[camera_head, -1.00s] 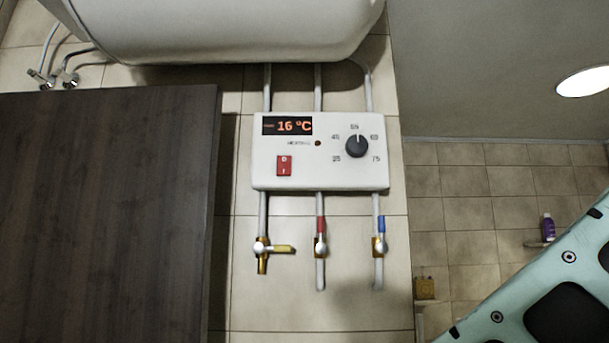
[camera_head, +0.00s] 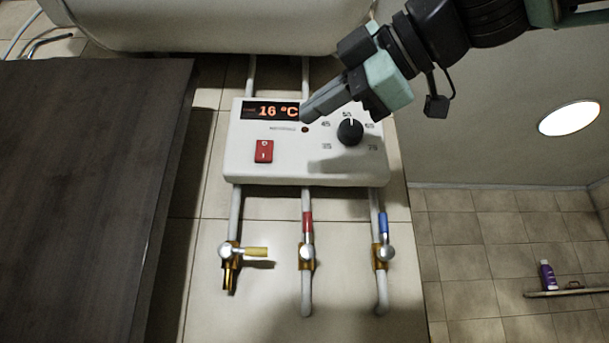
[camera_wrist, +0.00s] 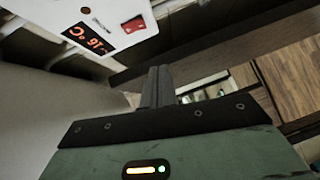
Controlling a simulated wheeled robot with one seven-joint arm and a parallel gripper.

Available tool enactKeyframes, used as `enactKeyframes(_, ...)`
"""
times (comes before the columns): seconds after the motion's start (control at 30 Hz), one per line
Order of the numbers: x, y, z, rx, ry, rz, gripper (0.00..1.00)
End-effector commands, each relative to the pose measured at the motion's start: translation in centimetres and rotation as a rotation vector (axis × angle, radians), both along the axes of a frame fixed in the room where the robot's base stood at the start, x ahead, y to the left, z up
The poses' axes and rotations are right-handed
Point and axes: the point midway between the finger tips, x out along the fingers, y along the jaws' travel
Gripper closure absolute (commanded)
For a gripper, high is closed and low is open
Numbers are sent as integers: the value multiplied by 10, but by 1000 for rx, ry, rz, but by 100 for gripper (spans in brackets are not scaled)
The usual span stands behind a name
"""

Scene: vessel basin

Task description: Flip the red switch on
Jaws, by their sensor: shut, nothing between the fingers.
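The red switch (camera_head: 264,151) is on the lower left of a white control box (camera_head: 235,172) under the boiler. It also shows in the wrist view (camera_wrist: 134,24), near the top. The box has a display (camera_head: 271,111) reading 16 °C and a black dial (camera_head: 350,132). My gripper (camera_head: 307,116) is shut and empty. In the head view its tip overlaps the box's upper middle, right of the display and above and right of the switch. The gripper also shows in the wrist view (camera_wrist: 158,72), pointing up, with the switch apart from its tip.
A dark wooden panel (camera_head: 80,190) fills the left side. Below the box are pipes with a yellow-handled valve (camera_head: 254,252), a red-handled valve (camera_head: 308,223) and a blue-handled valve (camera_head: 384,223). The white boiler (camera_head: 200,25) is above. A purple bottle (camera_head: 548,274) stands on a shelf at right.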

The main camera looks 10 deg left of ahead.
Motion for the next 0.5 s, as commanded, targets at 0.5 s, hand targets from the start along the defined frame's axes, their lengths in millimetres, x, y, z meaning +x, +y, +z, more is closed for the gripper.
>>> enactKeyframes(0.5,-6,-6,18,9,-73,11,100)
